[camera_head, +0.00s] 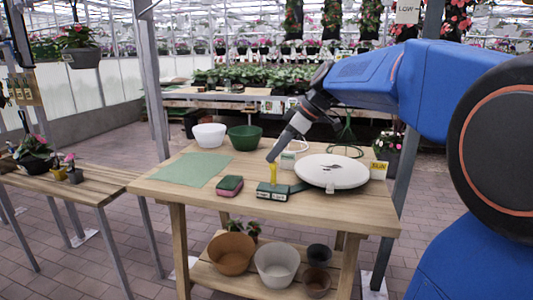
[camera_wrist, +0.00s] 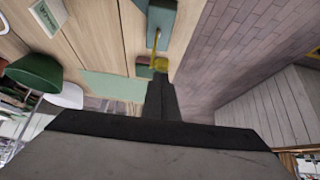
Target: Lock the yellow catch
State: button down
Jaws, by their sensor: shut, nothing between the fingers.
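The yellow catch (camera_head: 273,172) stands upright on a dark green block (camera_head: 272,191) near the front middle of the wooden table. In the wrist view the catch (camera_wrist: 158,64) shows just beyond my fingertips, beside the green block (camera_wrist: 162,18). My gripper (camera_head: 272,157) is shut and empty, pointing down with its tip at or just above the top of the catch. In the wrist view my gripper (camera_wrist: 160,80) looks very close to the catch; I cannot tell whether they touch.
A round white disc (camera_head: 332,171) lies right of the block. A green and pink block (camera_head: 230,185) and a green mat (camera_head: 195,168) lie left. White (camera_head: 209,136) and green (camera_head: 245,138) bowls stand behind. Pots fill part of the lower shelf (camera_head: 205,278). Bare tabletop (camera_head: 330,207) lies in front.

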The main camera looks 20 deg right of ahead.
jog(key=shift+s+d+f+t+y, duration=0.15)
jog(key=shift+s+d+t+y, duration=0.25)
jog(key=shift+d+y, duration=0.15)
jog(key=shift+s+d+f+t+y, duration=0.15)
jog(key=shift+s+d+t+y, duration=0.15)
jog(key=shift+s+d+y, duration=0.25)
jog(key=shift+w, duration=0.15)
jog(key=shift+r, duration=0.15)
jog(key=shift+r, duration=0.7)
jog(key=r+v, duration=0.1)
jog(key=v, duration=1)
jog(key=shift+a, duration=0.25)
